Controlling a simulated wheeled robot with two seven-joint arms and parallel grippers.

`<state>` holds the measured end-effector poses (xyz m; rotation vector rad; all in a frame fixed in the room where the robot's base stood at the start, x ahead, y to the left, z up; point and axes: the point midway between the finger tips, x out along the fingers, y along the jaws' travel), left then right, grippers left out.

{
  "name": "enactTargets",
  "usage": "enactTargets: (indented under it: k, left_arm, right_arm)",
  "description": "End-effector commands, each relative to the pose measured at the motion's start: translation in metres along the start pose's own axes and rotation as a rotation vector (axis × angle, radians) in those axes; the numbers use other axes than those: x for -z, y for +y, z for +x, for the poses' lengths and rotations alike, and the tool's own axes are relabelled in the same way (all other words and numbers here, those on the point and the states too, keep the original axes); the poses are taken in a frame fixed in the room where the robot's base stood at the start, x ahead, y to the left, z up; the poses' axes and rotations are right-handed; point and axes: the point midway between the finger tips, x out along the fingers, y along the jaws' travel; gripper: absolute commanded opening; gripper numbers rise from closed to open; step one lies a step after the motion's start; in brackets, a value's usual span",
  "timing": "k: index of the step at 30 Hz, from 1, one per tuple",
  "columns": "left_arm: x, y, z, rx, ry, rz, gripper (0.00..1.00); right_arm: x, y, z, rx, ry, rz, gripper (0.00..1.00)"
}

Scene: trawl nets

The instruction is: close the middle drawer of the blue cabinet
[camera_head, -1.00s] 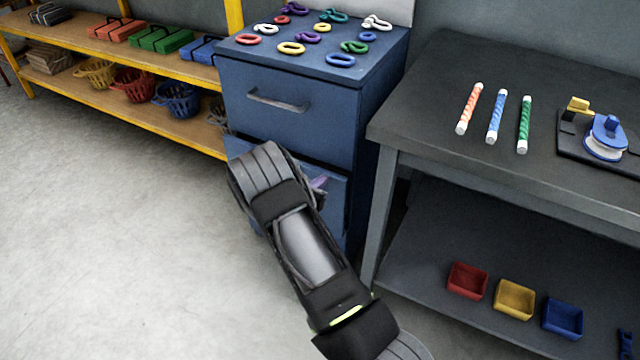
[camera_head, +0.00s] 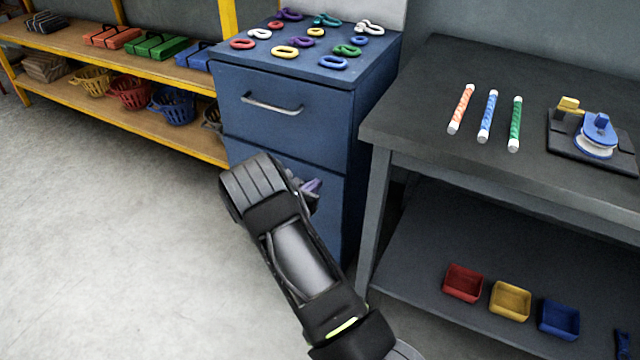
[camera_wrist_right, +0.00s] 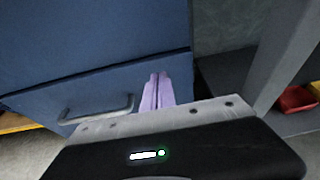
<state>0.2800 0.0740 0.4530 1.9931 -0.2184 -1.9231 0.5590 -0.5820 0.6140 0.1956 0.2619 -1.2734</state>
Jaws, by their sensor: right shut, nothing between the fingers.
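The blue cabinet (camera_head: 345,110) stands at the centre of the head view. Its middle drawer (camera_head: 330,215) lies below the top drawer, largely hidden behind my right arm. The drawer front looks flush or nearly flush with the front above it. In the right wrist view the middle drawer (camera_wrist_right: 50,100) shows only a thin dark seam along its top edge, with its grey handle (camera_wrist_right: 98,109) left of my fingers. My right gripper (camera_head: 313,186) is shut and empty, its purple fingertips (camera_wrist_right: 157,90) at the right part of the drawer front; contact cannot be told. My left gripper is out of view.
Coloured rings and shackles lie on the cabinet top. A dark table (camera_head: 430,120) with a lower shelf stands close on the right, its leg (camera_head: 375,215) near the cabinet. A yellow-framed shelf (camera_head: 130,115) is at the left. The floor (camera_head: 110,250) at front left is clear.

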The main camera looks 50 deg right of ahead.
Motion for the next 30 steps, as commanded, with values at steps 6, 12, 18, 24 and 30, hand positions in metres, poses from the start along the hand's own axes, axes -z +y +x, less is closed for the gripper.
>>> enactTargets:
  k: [6,12,18,24,30]
  left_arm:
    - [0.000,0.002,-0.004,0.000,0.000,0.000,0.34]
    - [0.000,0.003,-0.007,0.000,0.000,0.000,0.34]
    - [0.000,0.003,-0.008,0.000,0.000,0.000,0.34]
    - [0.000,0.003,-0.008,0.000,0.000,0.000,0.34]
    - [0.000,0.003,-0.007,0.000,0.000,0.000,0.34]
  right_arm:
    - [0.000,0.005,-0.046,-0.003,0.001,-0.001,0.00]
    - [0.001,0.004,-0.086,-0.002,0.000,0.000,0.00]
    - [0.001,0.003,-0.103,0.001,0.000,0.000,0.00]
    - [0.001,0.003,-0.105,0.001,0.000,0.000,0.00]
    - [0.002,0.007,-0.108,-0.008,-0.001,-0.001,0.00]
